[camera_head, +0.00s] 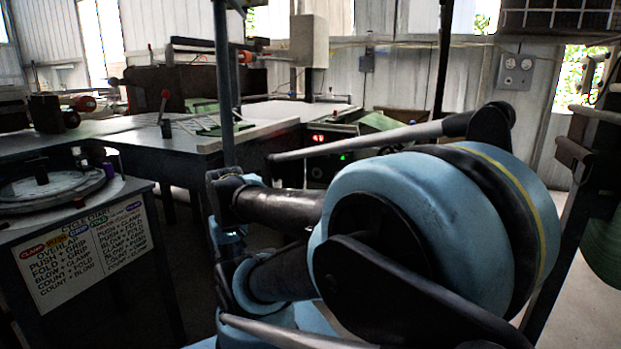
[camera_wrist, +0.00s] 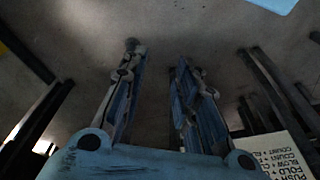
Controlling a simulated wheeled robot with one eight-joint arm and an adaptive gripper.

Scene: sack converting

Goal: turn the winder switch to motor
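I cannot clearly make out a winder switch in either view. A dark control box (camera_head: 328,150) with a red lit display and a small green light stands behind my arm in the head view. My arm hides part of it, and any lettering on it is too small to read. My gripper (camera_wrist: 158,57) shows in the wrist view with its two fingers apart and nothing between them. It points over bare grey floor and touches nothing. I cannot pick out the gripper in the head view, where my blue arm fills the middle and right.
A cycle chart (camera_head: 84,250) hangs on the front of a bench at left; its edge shows in the wrist view (camera_wrist: 268,155). A round plate (camera_head: 50,190) lies on that bench. A long table (camera_head: 205,142) stands behind. A wall outlet (camera_head: 515,72) is at upper right.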

